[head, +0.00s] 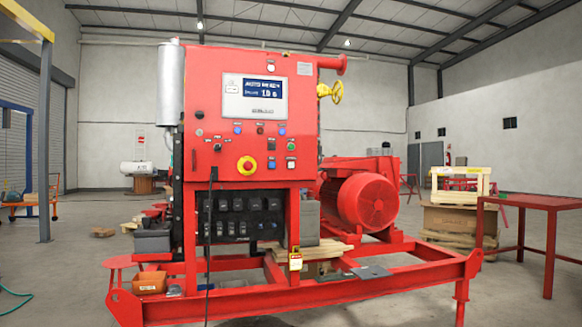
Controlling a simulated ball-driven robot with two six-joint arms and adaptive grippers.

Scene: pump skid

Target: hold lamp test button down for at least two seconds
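A red control panel (218,95) stands upright on the pump skid, facing me. Neither of my grippers shows in the head view, and nothing touches the panel's front.
The red skid frame (240,304) juts toward me below the panel. A red motor (368,200) stands right of the panel, and a red table (530,202) is far right. The left floor is mostly open.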

